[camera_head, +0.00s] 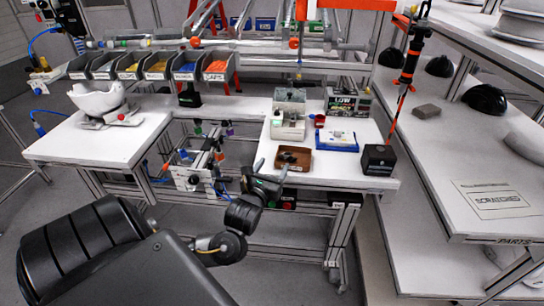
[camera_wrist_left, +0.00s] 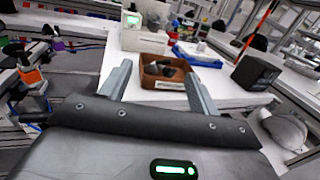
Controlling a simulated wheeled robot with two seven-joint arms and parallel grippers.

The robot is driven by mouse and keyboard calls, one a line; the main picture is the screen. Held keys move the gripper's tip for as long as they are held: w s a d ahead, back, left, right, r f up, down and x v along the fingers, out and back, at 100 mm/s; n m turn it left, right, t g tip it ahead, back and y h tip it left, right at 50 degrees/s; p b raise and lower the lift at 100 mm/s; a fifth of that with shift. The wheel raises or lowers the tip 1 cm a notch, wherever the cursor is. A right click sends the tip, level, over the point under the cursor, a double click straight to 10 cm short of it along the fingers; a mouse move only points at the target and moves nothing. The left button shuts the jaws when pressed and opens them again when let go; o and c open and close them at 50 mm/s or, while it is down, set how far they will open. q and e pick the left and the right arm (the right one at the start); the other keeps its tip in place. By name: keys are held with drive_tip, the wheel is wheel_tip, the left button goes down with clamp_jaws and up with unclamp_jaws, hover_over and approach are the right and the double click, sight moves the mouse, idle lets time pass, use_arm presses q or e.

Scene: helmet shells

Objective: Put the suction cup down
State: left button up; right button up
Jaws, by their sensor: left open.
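A brown tray (camera_head: 293,151) sits at the front of the white right-hand table. Dark rounded pieces (camera_wrist_left: 163,69) lie in it, which look like suction cups; they are too small to tell apart for sure. In the wrist view the tray (camera_wrist_left: 160,85) shows between and beyond my fingers. My left gripper (camera_wrist_left: 158,72) is open with nothing between its fingers. In the head view my left gripper (camera_head: 268,180) is in front of the table's front edge, close to the tray. My right gripper is not in view.
A blue tray (camera_head: 337,147), a black box (camera_head: 378,160) and a grey-white device (camera_head: 288,118) stand around the brown tray. A red-and-black tool (camera_head: 410,60) hangs at the right. A white helmet shell (camera_head: 97,97) stands on the left table. Several part bins (camera_head: 155,70) line the back.

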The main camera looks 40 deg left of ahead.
use_arm(q)
drive_tip(key=shift+s+f, duration=0.1)
idle(0.3)
drive_tip(key=w+d+f+n+g+h, duration=0.1)
drive_tip(key=d+f+n+h, duration=0.1)
drive_tip(key=d+f+n, duration=0.35)
drive_tip(key=d+f+n+h, duration=0.1)
drive_tip(key=d+f+n, duration=0.1)
drive_tip(key=f+n, duration=0.55)
drive_tip(key=s+d+f+n+g+h, duration=0.1)
drive_tip(key=s+f+n+g, duration=0.25)
drive_tip(key=f, duration=0.85)
drive_tip(key=s+f+n+g, duration=0.2)
drive_tip(key=s+f, duration=0.3)
drive_tip(key=f, duration=0.8)
drive_tip(key=s+d+f+n+g+h, duration=0.1)
drive_tip(key=s+f+n+g, duration=0.3)
drive_tip(key=s+f, duration=0.9)
drive_tip(key=s+d+f+n+g, duration=0.2)
drive_tip(key=s+f+n, duration=0.1)
drive_tip(key=s, duration=0.8)
drive_tip(key=s+d+f+n+g+h, duration=0.1)
drive_tip(key=s+d+f+n+g, duration=0.2)
drive_tip(key=s, duration=0.8)
wheel_tip(320, 180, down, 3)
drive_tip(key=shift+d+r+n, duration=0.1)
drive_tip(key=shift+d+n, duration=0.05)
drive_tip(key=shift+n, duration=0.2)
